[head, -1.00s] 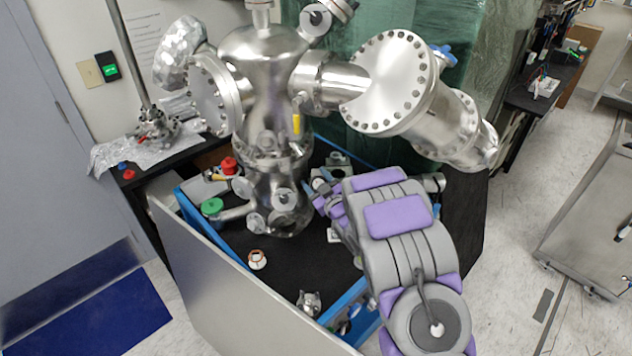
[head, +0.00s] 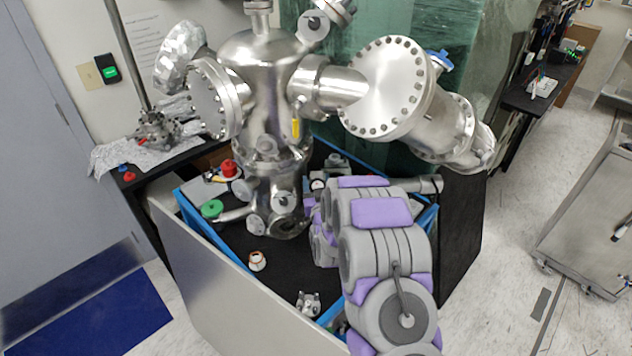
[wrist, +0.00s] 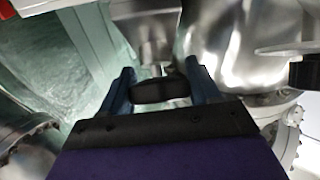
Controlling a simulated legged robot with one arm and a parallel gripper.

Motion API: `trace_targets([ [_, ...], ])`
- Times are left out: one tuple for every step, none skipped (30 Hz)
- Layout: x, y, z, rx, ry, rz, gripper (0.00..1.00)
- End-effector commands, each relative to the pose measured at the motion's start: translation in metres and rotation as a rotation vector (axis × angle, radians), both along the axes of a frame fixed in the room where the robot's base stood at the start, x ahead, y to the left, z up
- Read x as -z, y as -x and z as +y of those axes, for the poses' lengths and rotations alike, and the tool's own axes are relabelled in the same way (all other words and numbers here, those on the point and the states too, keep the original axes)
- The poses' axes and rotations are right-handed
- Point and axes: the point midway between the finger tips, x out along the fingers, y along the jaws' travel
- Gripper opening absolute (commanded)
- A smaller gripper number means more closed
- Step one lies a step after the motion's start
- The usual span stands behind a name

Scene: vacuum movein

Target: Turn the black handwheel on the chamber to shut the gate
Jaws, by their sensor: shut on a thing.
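The steel vacuum chamber (head: 265,85) stands upright inside a blue-edged bench in the head view. In the wrist view, my gripper (wrist: 164,88) has its two blue fingers on either side of a dark, rounded piece, the black handwheel (wrist: 160,91). The fingers are shut on its rim, below a grey metal part of the chamber. In the head view my purple and grey arm reaches in at the chamber's right side. It hides the gripper and the handwheel there.
A green round cap (head: 212,208) and a red knob (head: 229,168) are left of the chamber. A small white and red fitting (head: 257,261) lies on the black bench top. A large flanged steel arm (head: 390,90) overhangs on the right. A grey panel (head: 235,290) stands in front.

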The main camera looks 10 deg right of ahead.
Motion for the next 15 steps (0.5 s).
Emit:
trace_targets([
  [0.0001, 0.0003, 0.0027, 0.019, -0.024, 0.000, 0.31],
  [0.0002, 0.0004, 0.0019, 0.035, -0.038, -0.002, 0.31],
  [0.0002, 0.0005, 0.0019, 0.052, -0.054, -0.004, 0.31],
  [0.0003, 0.0006, 0.0016, 0.064, -0.067, -0.005, 0.31],
  [0.0004, 0.0006, 0.0006, 0.078, -0.080, -0.006, 0.31],
  [0.0004, 0.0007, 0.0010, 0.090, -0.094, -0.008, 0.31],
  [0.0005, 0.0008, 0.0004, 0.101, -0.104, -0.009, 0.31],
  [0.0007, 0.0008, 0.0001, 0.111, -0.113, -0.010, 0.31],
  [0.0008, 0.0010, -0.0002, 0.122, -0.124, -0.012, 0.31],
  [0.0009, 0.0010, -0.0005, 0.129, -0.131, -0.012, 0.31],
  [0.0008, 0.0010, -0.0007, 0.136, -0.137, -0.013, 0.31],
  [0.0008, 0.0010, -0.0007, 0.143, -0.145, -0.014, 0.31],
  [0.0010, 0.0011, -0.0009, 0.149, -0.150, -0.015, 0.31],
  [0.0009, 0.0010, -0.0012, 0.153, -0.154, -0.015, 0.31],
  [0.0011, 0.0011, -0.0018, 0.158, -0.158, -0.016, 0.31],
])
